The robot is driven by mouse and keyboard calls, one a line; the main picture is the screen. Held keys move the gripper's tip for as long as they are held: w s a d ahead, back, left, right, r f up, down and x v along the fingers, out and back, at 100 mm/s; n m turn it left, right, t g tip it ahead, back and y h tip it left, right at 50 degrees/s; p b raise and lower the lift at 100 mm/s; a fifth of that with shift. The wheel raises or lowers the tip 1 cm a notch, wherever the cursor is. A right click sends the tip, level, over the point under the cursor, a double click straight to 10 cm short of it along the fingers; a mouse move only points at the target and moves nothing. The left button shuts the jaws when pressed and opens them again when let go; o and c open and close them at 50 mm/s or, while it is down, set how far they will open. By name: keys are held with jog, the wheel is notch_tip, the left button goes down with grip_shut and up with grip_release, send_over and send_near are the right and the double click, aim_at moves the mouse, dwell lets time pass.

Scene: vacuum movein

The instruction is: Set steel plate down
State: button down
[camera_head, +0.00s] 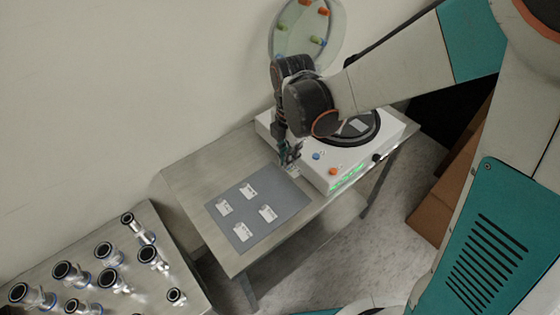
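Several small pale steel plates with dark markings lie on the grey mat (222,222), including a back one (249,190), a left one (224,207), a right one (267,212) and a front one (242,231). My gripper (289,160) points down over the mat's far right corner, close to the left side of the white machine (330,178). A small pale piece (294,172) shows right at the fingertips and looks like another steel plate. The fingers are dark and small, so I cannot tell if they grip it or how high it is.
The white machine has an orange button (333,171), a blue button (316,156) and a lit green display (348,178). A steel table (202,168) bears the mat. Several metal fittings (110,280) stand on another table at lower left.

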aim_at(288, 193)
notch_tip(288, 193, down, 14)
jog(key=b, duration=0.4)
jog(key=shift+w+f+b, duration=0.1)
jog(key=shift+f+b, duration=0.15)
jog(key=shift+b, duration=0.1)
jog(key=shift+r, duration=0.1)
jog(key=c, duration=2.3)
grip_release()
jog(key=shift+f, duration=0.2)
jog(key=o, duration=0.5)
jog(key=shift+r, duration=0.1)
notch_tip(288, 193, up, 12)
jog(key=p, duration=0.4)
jog(key=shift+r, duration=0.15)
